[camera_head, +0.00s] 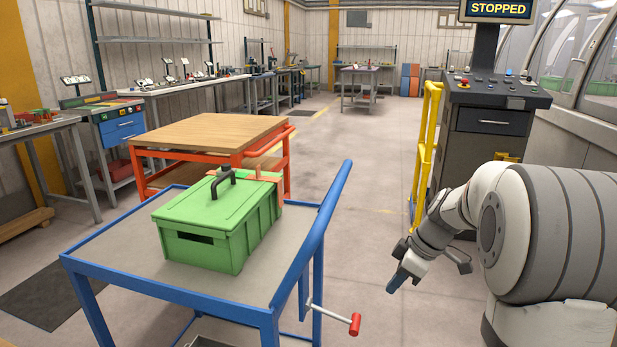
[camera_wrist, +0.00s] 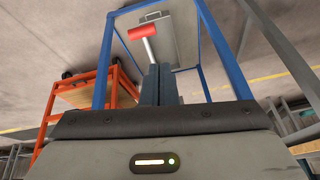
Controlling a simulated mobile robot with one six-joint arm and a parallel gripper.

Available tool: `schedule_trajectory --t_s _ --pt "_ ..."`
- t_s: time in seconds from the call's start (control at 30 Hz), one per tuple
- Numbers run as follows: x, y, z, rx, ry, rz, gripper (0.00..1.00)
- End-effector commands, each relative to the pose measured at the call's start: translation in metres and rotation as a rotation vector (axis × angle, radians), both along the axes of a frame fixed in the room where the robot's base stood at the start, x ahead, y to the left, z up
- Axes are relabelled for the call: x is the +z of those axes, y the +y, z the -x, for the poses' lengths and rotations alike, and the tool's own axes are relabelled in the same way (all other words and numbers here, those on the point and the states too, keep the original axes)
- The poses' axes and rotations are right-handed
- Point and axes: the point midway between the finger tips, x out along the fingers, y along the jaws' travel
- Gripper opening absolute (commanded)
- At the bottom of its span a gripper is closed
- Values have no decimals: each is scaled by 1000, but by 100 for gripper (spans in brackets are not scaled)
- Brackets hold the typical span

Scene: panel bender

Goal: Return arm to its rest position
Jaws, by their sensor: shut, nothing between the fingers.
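My gripper (camera_head: 396,283) hangs at the right of the blue cart, at the end of my bent arm, in the head view. Its blue fingers point down and to the left over open floor. In the wrist view my gripper (camera_wrist: 159,72) shows its two fingers side by side, shut with nothing between them. The cart's red crank handle (camera_wrist: 144,32) appears just behind the fingertips there. In the head view the handle (camera_head: 355,324) is to the lower left of my gripper, apart from it.
A blue cart (camera_head: 105,243) carries a closed green box (camera_head: 215,228). An orange cart (camera_head: 210,133) with a wooden top stands behind it. Yellow rails (camera_head: 424,150) and a console (camera_head: 490,120) reading STOPPED stand beyond my arm. The middle floor is clear.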

Motion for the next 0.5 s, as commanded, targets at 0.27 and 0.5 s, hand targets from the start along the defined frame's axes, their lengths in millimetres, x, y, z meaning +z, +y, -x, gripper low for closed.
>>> schedule_trajectory --t_s 0.27,0.5 --pt "128 40 78 -344 118 101 0" --pt "205 59 144 -665 149 160 0"
